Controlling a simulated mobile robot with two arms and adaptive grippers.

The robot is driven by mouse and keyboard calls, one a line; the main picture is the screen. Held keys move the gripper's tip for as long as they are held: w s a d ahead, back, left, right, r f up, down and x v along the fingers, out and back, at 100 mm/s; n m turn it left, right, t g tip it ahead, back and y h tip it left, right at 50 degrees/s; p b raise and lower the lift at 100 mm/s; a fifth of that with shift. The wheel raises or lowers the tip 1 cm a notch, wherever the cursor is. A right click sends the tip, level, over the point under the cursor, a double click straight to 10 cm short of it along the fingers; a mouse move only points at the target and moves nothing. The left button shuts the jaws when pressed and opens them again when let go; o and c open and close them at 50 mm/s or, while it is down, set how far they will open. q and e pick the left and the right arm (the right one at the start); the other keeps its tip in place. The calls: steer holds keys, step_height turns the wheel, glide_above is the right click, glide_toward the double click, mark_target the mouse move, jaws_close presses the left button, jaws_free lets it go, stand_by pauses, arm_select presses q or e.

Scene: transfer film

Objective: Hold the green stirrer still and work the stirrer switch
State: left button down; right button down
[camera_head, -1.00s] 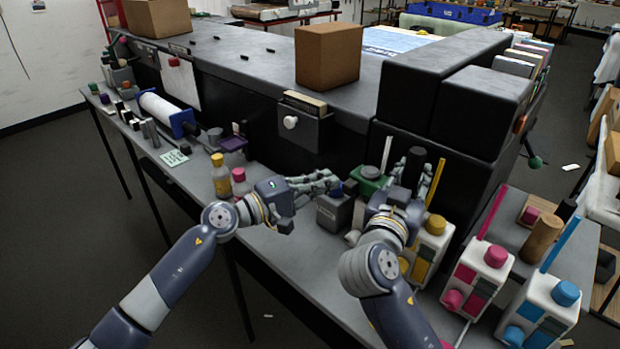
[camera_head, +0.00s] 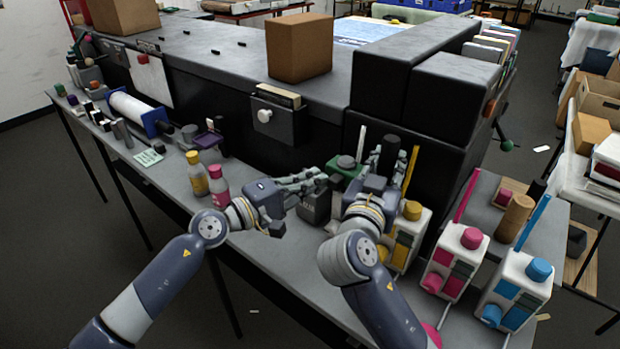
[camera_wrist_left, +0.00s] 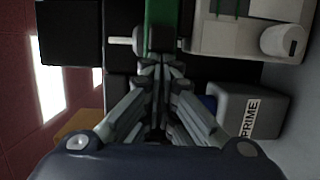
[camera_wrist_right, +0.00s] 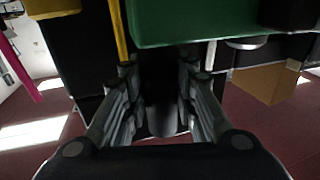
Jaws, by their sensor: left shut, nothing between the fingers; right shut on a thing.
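The green stirrer (camera_head: 343,171), with a grey round top and a white rod beside it, stands near the machine's front. Its green body also shows at the top of the left wrist view (camera_wrist_left: 160,15) and right wrist view (camera_wrist_right: 190,20). My right gripper (camera_head: 388,165) is shut on a dark upright cylinder (camera_wrist_right: 162,108) beside the green body; whether the two are joined is unclear. My left gripper (camera_head: 318,178) is shut and empty, its fingertips just left of the green body. A pale lever-like knob (camera_wrist_left: 122,42) shows by its fingertips; contact is unclear.
A grey box marked PRIME (camera_wrist_left: 245,112) sits below my left fingers. Yellow (camera_head: 402,240), magenta (camera_head: 452,262) and cyan (camera_head: 515,290) units stand to the right. Two bottles (camera_head: 218,183) stand at left. The black machine (camera_head: 325,125) blocks the back.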

arm_select(q)
steer(key=shift+a, duration=0.1)
steer(key=s+a, duration=0.2)
steer(key=a, duration=0.9)
steer(key=shift+s, duration=0.4)
steer(key=shift+a, duration=0.1)
arm_select(e)
steer(key=c, duration=1.2)
jaws_free()
